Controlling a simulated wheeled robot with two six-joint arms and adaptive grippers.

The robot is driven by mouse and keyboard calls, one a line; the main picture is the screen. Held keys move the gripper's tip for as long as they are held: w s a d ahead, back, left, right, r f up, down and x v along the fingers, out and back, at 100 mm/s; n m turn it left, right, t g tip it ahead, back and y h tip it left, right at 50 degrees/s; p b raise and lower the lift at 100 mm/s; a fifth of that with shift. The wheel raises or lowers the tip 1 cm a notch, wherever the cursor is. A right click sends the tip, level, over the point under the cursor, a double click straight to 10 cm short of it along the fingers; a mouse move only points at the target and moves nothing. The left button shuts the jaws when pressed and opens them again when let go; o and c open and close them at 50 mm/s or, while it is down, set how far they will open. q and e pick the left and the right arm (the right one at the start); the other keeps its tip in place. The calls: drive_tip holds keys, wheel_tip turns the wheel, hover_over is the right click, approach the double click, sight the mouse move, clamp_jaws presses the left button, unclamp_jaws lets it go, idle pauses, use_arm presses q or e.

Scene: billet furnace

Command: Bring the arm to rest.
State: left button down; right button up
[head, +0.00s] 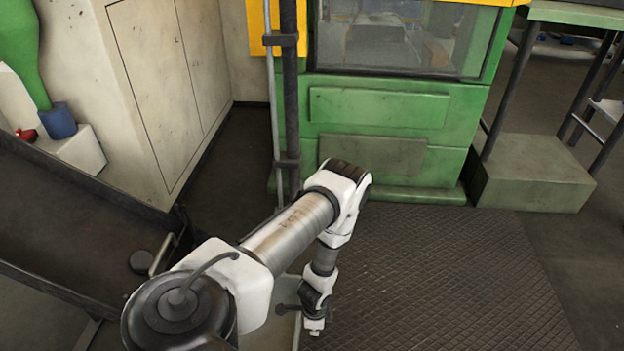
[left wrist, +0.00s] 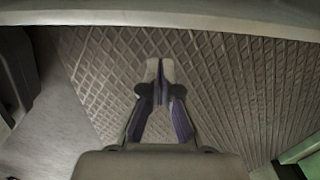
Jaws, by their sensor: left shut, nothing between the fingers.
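My left arm comes in from the lower left of the head view, bends at the elbow and points down. My left gripper (head: 314,326) hangs at its end, above the floor near the bottom of the view. In the left wrist view, the left gripper (left wrist: 160,85) has its two fingers together with nothing between them. The patterned floor plate (head: 440,270) lies below it. My right gripper is in neither view.
A green machine (head: 390,115) with a window stands ahead. A dark pipe (head: 289,100) runs upright beside it. A pale cabinet (head: 165,75) and a dark sloping surface (head: 70,220) are at the left. A grey block (head: 533,175) is at the right. The floor plate's right side is clear.

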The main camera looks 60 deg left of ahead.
use_arm(q)
wheel_tip(320, 180, up, 3)
drive_tip(key=shift+f+p, duration=0.1)
drive_tip(key=shift+p, duration=0.3)
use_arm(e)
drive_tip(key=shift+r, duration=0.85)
